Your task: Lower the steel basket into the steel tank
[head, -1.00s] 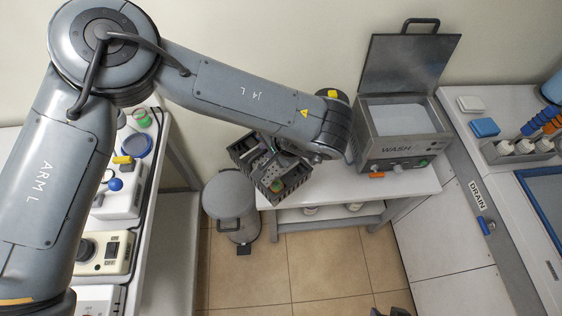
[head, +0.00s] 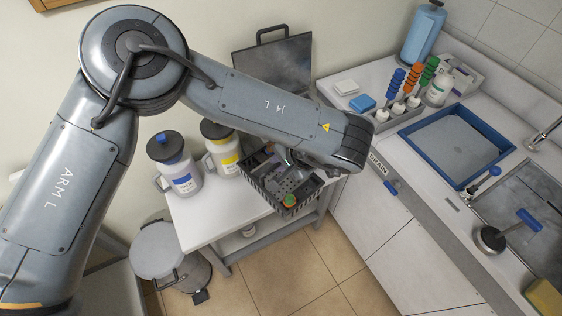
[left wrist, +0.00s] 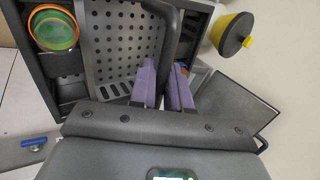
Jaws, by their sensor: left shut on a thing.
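The steel basket (head: 270,187) is dark and open-topped, with slatted walls and a perforated grey panel (left wrist: 118,40). An orange-and-green rimmed cup (left wrist: 52,32) sits in its corner. My left gripper (head: 290,160) is over the basket; in the left wrist view its purple fingers (left wrist: 164,85) are shut on the basket's dark handle (left wrist: 170,35). The basket hangs from it, tilted in the head view, near the front of the bench. The steel tank's raised lid (head: 272,65) shows behind my arm. The tank body is hidden by my left arm. My right gripper is out of view.
A blue-labelled jug (head: 177,168) and a yellow-labelled jug (head: 222,150) stand left of the basket on the white bench (head: 205,215). A bin (head: 165,250) is on the floor. The right counter holds a blue-rimmed tray (head: 450,145) and bottle rack.

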